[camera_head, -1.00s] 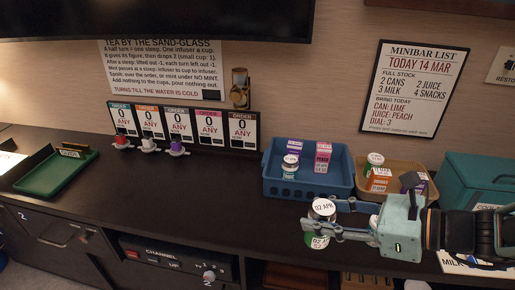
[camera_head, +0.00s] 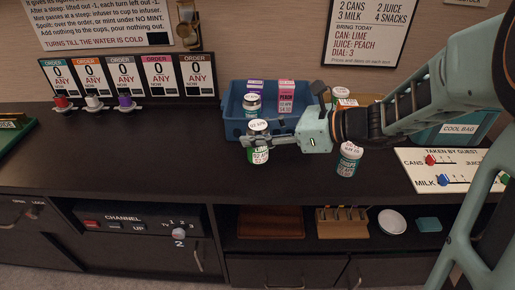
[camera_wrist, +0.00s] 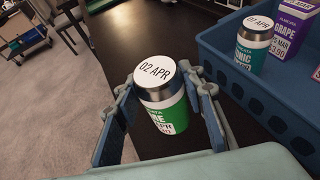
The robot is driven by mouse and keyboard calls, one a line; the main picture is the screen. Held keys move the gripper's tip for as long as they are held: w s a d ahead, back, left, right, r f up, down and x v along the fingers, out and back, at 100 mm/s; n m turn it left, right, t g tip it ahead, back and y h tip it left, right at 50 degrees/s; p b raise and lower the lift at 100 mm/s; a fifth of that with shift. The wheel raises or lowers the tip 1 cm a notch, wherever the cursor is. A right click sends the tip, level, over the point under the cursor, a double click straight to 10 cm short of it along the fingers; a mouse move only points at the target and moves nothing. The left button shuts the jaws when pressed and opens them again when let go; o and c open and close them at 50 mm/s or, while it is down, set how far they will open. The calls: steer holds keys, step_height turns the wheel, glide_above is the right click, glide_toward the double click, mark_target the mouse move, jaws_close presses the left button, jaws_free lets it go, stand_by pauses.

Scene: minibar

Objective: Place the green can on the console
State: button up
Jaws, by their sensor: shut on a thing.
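The green can (camera_head: 258,154) has a white lid marked 02 APR and is upright. My gripper (camera_head: 257,141) is shut around its sides, in front of the blue bin. I cannot tell whether the can's base touches the surface.
A blue bin (camera_head: 232,128) with a can and cartons is just behind. A teal can (camera_head: 348,158) stands to the right of my gripper. A milk-and-cans board (camera_head: 420,172) lies farther right.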

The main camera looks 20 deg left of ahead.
steer(key=f+b, duration=0.3)
steer(key=shift+w+a+f, duration=0.15)
steer(key=shift+w+a, duration=0.1)
steer(key=shift+w, duration=0.1)
steer(key=shift+f, duration=0.35)
steer(key=shift+f+b, duration=0.1)
steer(key=shift+b, duration=0.2)
steer(key=o, duration=1.3)
steer(key=shift+o, duration=0.2)
steer(key=shift+d+r, duration=0.15)
steer(key=shift+r, duration=0.1)
steer(key=p+v, duration=0.4)
steer(key=v, duration=0.7)
steer(key=shift+d, duration=0.3)
